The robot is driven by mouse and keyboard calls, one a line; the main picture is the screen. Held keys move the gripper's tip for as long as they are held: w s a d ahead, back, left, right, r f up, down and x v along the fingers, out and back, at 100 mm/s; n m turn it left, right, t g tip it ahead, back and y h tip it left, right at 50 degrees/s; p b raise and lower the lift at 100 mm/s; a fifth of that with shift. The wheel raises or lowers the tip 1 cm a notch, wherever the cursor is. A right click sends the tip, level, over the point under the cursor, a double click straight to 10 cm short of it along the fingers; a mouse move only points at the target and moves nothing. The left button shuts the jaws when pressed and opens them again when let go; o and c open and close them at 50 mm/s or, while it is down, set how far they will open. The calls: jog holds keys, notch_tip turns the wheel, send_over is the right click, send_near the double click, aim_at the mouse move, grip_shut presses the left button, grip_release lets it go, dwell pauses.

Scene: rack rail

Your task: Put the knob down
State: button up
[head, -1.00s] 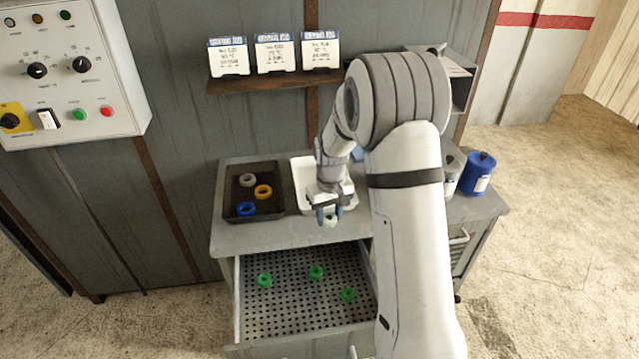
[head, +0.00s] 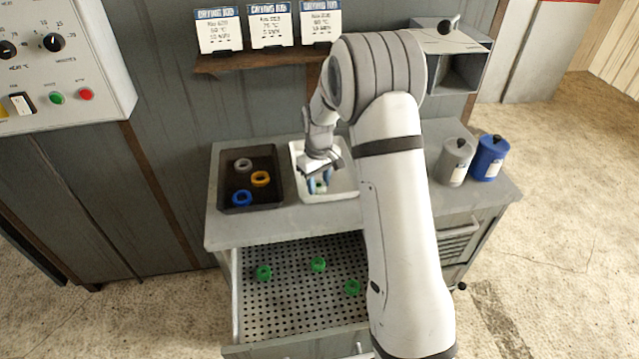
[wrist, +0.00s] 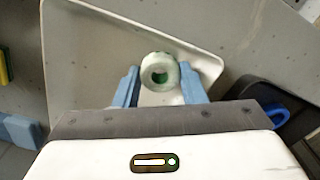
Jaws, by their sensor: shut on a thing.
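My gripper (head: 318,183) has blue fingers and is shut on a pale green-white knob (wrist: 160,73), round with a dark green hole in its middle. In the wrist view the knob sits between the two fingertips, over the white tray (wrist: 88,50). In the head view the knob (head: 320,187) is small and partly hidden by the fingers. The white tray (head: 345,185) stands on the grey cabinet top, partly behind my arm. Whether the knob touches the tray floor I cannot tell.
A dark tray (head: 268,203) with grey, orange and blue rings stands left of the white tray. Below, an open perforated drawer (head: 290,305) holds several green knobs. A grey canister (head: 455,160) and a blue canister (head: 490,157) stand at the right. A shelf (head: 260,60) with cards hangs behind.

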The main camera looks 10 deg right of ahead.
jog(key=shift+f, duration=0.8)
jog(key=shift+f, duration=0.1)
jog(key=o, duration=1)
notch_tip(320, 180, up, 12)
jog(key=b, duration=0.2)
jog(key=s+d+r+m+t, duration=0.1)
jog(key=s+r, duration=0.3)
jog(key=s, duration=0.3)
jog(key=s+d+r+m+t, duration=0.1)
jog(key=s+r, duration=0.4)
jog(key=s, duration=0.3)
jog(key=s+m+t, duration=0.1)
jog(key=s+m, duration=0.2)
jog(key=s, duration=1.3)
jog(key=shift+s+d+f, duration=0.15)
jog(key=shift+f, duration=0.3)
